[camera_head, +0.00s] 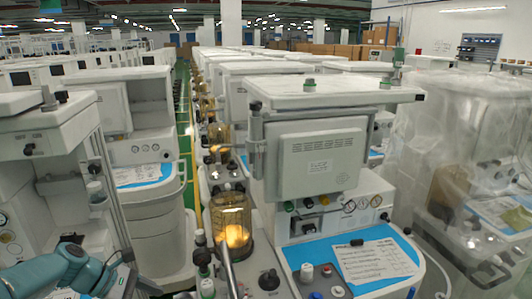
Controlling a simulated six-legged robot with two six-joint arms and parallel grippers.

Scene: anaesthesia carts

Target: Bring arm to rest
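My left arm (45,274) is teal and comes in at the bottom left corner, low in front of the left cart. Its grey end and what looks like the dark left gripper (118,266) show near the bottom edge, and the fingers are too small and dark to read. I see nothing held there. My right arm and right gripper are not in view.
A white anaesthesia cart (322,165) with a blue work surface (350,262) and an amber bellows (232,220) stands close in front. Another cart (45,150) stands at left. Plastic-wrapped carts (465,160) stand at right. A narrow green aisle (183,110) runs between rows.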

